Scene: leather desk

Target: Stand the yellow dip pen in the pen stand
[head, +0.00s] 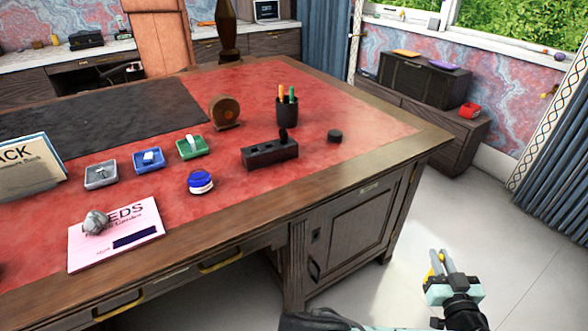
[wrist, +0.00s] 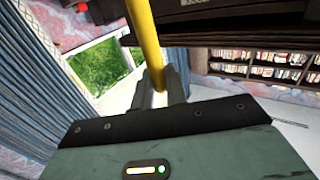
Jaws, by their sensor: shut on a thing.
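My gripper (head: 441,258) is at the lower right of the head view, out over the floor beyond the desk's right side. It is shut on the yellow dip pen (head: 434,267), of which only a short part shows there. In the wrist view the yellow pen (wrist: 143,35) runs from between the fingers (wrist: 162,84) up past the top edge, slightly tilted; its far end is out of view. A dark block (head: 270,153), apparently the pen stand, sits on the red desk top, with a small dark upright piece at its back right. Gripper and pen are well apart from it.
The desk (head: 435,141) has a raised wooden edge. Near the block are a dark pen cup (head: 287,112), a round black pot (head: 334,136), a blue-and-white round item (head: 200,183) and a green tray (head: 193,148). The red surface right of the block is mostly clear.

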